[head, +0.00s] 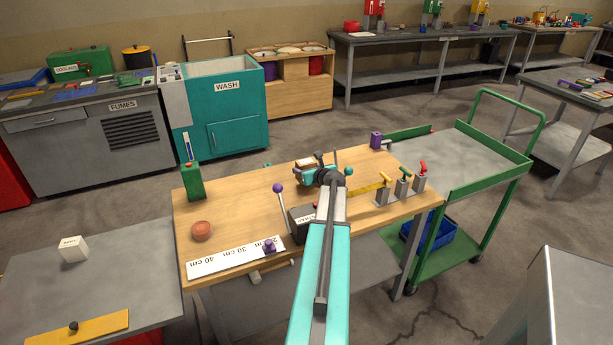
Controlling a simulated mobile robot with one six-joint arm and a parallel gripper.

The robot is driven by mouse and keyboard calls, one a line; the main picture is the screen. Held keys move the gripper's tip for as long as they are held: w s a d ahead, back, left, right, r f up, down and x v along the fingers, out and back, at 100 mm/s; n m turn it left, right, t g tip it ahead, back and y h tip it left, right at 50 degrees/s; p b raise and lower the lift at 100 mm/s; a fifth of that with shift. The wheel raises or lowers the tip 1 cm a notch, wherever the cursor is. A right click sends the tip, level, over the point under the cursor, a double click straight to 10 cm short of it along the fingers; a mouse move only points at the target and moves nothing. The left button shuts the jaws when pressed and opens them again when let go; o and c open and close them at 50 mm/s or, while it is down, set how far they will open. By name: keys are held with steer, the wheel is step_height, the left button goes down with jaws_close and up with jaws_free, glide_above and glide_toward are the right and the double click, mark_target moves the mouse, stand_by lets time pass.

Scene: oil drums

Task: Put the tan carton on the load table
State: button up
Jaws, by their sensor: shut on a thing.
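My gripper (309,172) is over the far middle part of a wooden-topped table (240,200), at the end of my teal arm. It is shut on a small tan and white thing (305,162), which looks like the tan carton. The gripper hides much of it, and I cannot tell whether it touches the table top. No load table label is readable. A grey table (120,275) stands at the lower left, with a white box (73,249) and a yellow plate with a dark knob (78,326) on it.
Floor is free behind.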

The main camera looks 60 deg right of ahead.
steer(key=shift+f, duration=1.4)
steer(key=shift+f, duration=0.1)
steer(key=o, duration=1.3)
steer(key=shift+c, duration=0.2)
steer(key=shift+b+v, duration=0.7)
steer(key=shift+v, duration=5.35)
steer(key=shift+d, duration=0.1)
